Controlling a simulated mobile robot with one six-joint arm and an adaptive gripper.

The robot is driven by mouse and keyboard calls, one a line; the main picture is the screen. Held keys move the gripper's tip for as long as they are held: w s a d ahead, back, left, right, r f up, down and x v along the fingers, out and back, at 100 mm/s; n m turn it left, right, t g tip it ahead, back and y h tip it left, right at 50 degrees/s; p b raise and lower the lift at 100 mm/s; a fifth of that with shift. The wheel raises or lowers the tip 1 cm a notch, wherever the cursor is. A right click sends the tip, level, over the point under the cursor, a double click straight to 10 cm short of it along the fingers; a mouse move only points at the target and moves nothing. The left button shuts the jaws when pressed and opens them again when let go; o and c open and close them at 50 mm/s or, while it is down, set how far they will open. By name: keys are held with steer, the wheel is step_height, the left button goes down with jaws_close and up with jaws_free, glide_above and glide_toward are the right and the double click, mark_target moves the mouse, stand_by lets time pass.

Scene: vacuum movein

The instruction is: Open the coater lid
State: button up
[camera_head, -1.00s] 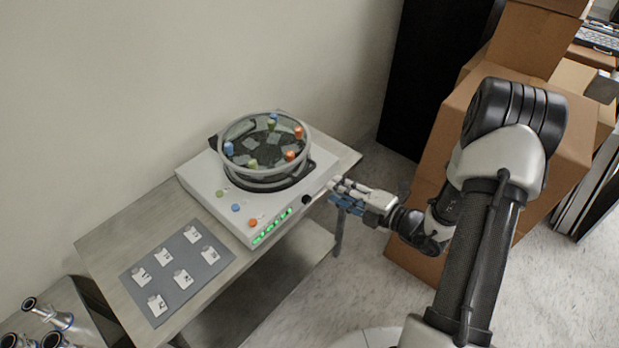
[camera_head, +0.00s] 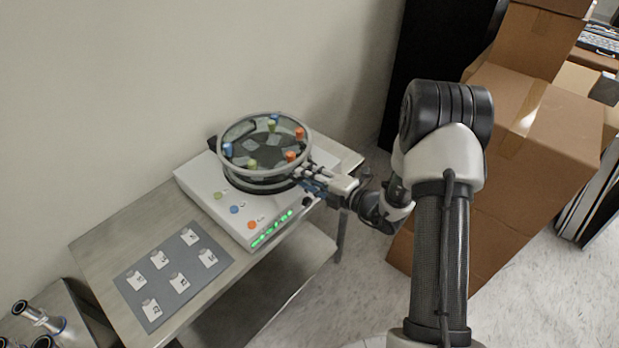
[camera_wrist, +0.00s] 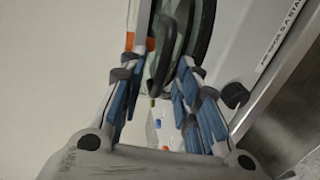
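The coater (camera_head: 205,180) is a white box on the bench with a round, clear-walled lid (camera_head: 236,170) on top. The lid appears down and level. In the wrist view, the blue-padded fingers of my gripper (camera_wrist: 158,78) are apart. A black curved handle (camera_wrist: 172,45) shows at the gap between the fingertips. I cannot tell whether a finger touches it.
The metal bench (camera_head: 120,225) carries a grey mat (camera_head: 168,283) with several small white-labelled pieces at the front left. Cardboard boxes (camera_head: 560,150) are stacked on the right. Metal pipe fittings (camera_head: 40,318) are at the lower left. A wall is behind the bench.

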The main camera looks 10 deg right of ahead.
jaws_close()
stand_by(0.6)
